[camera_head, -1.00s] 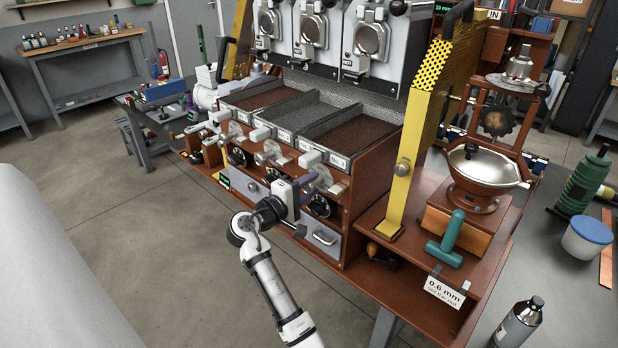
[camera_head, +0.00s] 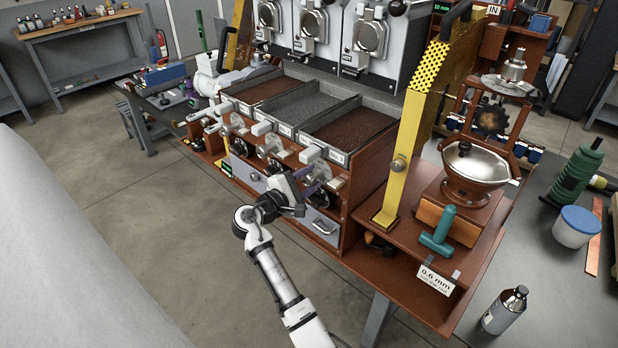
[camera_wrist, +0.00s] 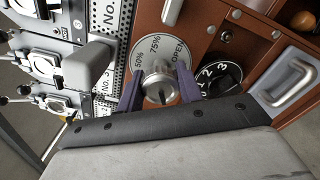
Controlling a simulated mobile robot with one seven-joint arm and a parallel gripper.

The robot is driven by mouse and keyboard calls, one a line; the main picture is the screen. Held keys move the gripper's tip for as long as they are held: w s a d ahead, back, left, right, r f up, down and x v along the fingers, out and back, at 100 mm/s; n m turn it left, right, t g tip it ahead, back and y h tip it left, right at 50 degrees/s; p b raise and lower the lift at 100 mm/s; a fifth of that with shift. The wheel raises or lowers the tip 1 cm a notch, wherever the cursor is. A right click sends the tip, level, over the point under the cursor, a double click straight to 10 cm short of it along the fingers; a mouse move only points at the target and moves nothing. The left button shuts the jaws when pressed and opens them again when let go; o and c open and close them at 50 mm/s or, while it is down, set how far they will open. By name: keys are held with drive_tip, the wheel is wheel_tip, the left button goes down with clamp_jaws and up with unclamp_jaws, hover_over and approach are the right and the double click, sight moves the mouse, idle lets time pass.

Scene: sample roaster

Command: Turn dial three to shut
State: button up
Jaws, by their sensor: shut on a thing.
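Dial three has a round silver knob (camera_wrist: 158,84) in front of a light scale plate (camera_wrist: 177,47), which reads 50%, 75% and OPEN. A No. 3 label (camera_wrist: 100,90) is beside it in the wrist view. My gripper (camera_wrist: 160,88) has its purple fingers on either side of the knob and is shut on it. In the head view my gripper (camera_head: 312,182) is at the front of the rightmost station and partly covers the dial. A dark slot shows on the knob, but I cannot tell which mark the setting is at.
A black numbered dial (camera_wrist: 217,78) and a drawer with a metal handle (camera_wrist: 292,82) are close to the right finger in the wrist view. Open floor lies left.

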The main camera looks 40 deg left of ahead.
drive_tip(key=o, duration=1)
drive_tip(key=shift+s+a+f+b, duration=0.1)
drive_tip(key=shift+s+b, duration=0.2)
drive_tip(key=shift+s, duration=0.25)
drive_tip(key=s+b, duration=0.1)
drive_tip(key=s, duration=0.3)
drive_tip(key=s+b, duration=0.1)
drive_tip(key=s, duration=0.3)
drive_tip(key=s+a+b, duration=0.1)
drive_tip(key=s, duration=0.3)
drive_tip(key=shift+s+b, duration=0.35)
drive_tip(key=shift+b, duration=0.05)
